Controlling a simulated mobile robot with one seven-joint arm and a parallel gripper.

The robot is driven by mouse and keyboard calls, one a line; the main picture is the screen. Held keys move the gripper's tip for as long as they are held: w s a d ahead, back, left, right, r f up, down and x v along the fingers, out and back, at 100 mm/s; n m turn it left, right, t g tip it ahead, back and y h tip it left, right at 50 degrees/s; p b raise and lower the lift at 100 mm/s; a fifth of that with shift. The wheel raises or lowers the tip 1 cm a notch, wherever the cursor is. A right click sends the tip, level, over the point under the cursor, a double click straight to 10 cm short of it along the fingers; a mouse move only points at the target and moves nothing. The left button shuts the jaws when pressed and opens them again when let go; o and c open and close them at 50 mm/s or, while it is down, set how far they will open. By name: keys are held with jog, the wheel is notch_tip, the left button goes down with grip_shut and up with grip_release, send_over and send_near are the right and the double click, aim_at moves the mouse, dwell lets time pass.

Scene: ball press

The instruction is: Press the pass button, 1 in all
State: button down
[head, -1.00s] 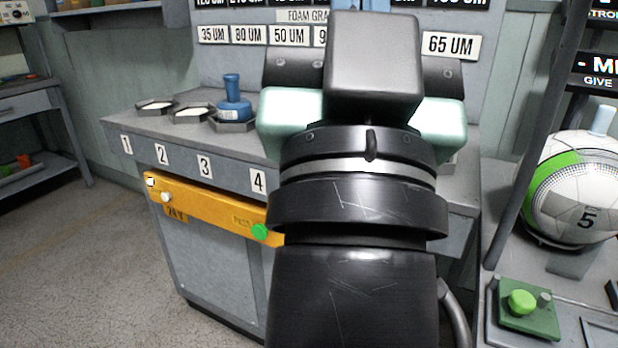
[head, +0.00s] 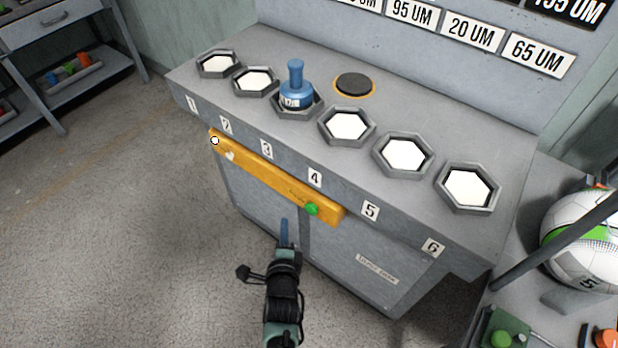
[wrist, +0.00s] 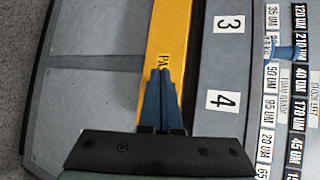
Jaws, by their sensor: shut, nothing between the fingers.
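The green pass button (head: 312,209) sits near the right end of the yellow bar (head: 262,174) on the bench's front face. My gripper (head: 284,222) is shut and empty, with its thin blue fingers together. In the head view its tips are just left of and a little below the button; I cannot tell the depth gap. In the wrist view the shut fingers (wrist: 160,76) overlap the yellow bar (wrist: 167,30) beside lettering that starts "PA". The button does not show there and appears hidden behind the fingers.
The grey bench (head: 240,43) carries several hexagonal trays and a blue weight-like piece (head: 296,92). A white knob (head: 230,156) is on the bar's left part. A side table at right holds a ball (head: 580,250) and a green box (head: 507,325).

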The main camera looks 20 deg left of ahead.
aim_at(311, 209)
jog(key=shift+m+g, duration=0.6)
jog(key=shift+m, duration=0.2)
jog(key=s+f+p, duration=0.1)
jog(key=s+f, duration=0.2)
jog(key=shift+s+d+f, duration=0.15)
jog(key=shift+s+f, duration=0.2)
jog(key=shift+w+f+b, duration=0.1)
jog(key=shift+w+b, duration=0.05)
jog(key=shift+b, duration=0.2)
jog(key=w+d+b, duration=0.3)
jog(key=w+b, duration=0.5)
jog(key=b, duration=0.4)
jog(key=shift+b, duration=0.3)
jog(key=shift+w, duration=0.2)
dwell(0.4)
jog(key=shift+w+d, duration=0.15)
jog(key=shift+w, duration=0.1)
